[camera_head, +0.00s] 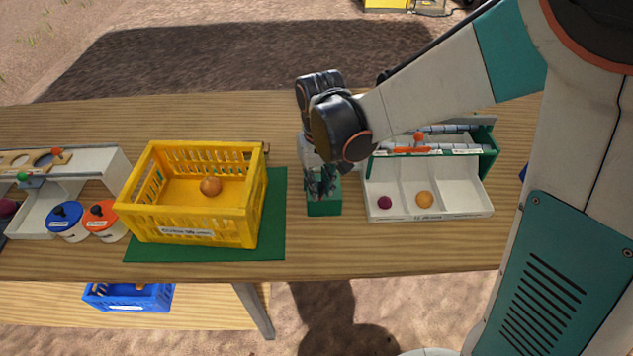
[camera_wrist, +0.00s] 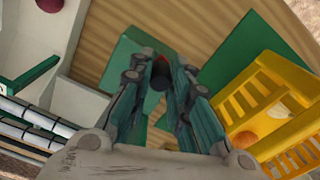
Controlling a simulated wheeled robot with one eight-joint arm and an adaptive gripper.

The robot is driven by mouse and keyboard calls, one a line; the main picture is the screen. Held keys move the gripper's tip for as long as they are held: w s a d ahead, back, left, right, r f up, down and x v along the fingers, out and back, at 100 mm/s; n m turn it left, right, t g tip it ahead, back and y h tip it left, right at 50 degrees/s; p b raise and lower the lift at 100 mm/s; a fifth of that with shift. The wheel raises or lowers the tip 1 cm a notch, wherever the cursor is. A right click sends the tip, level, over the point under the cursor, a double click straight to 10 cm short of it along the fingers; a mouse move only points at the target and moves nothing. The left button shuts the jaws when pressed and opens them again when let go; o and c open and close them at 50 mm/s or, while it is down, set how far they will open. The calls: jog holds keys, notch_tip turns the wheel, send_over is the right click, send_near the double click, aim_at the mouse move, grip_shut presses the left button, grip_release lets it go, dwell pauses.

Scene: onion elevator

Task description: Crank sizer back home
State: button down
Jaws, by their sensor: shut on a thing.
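The sizer (camera_head: 480,165) stands on the table at right, with grey rollers, a green side and a white tray in front. An orange knob (camera_head: 419,137) sits on top. My gripper (camera_head: 322,188) points down to the left of the sizer, over a small green block (camera_head: 323,208). In the wrist view, my gripper (camera_wrist: 162,85) is closed around a dark knob with a reddish end (camera_wrist: 160,74); I take it for the crank handle. The green block (camera_wrist: 128,52) shows behind it. The sizer's rollers (camera_wrist: 30,122) show at lower left. How the handle joins the sizer is hidden.
A yellow crate (camera_head: 190,227) with an onion (camera_head: 210,186) stands on a green mat (camera_head: 275,215) at left. The sizer tray holds a purple onion (camera_head: 384,202) and an orange-brown one (camera_head: 424,199). A white rack (camera_head: 100,165) and lidded jars stand far left.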

jog(key=shift+w+d, duration=0.1)
jog(key=shift+d, duration=0.05)
jog(key=shift+d+r, duration=0.1)
jog(key=shift+d, duration=0.45)
jog(key=c, duration=1.4)
grip_release()
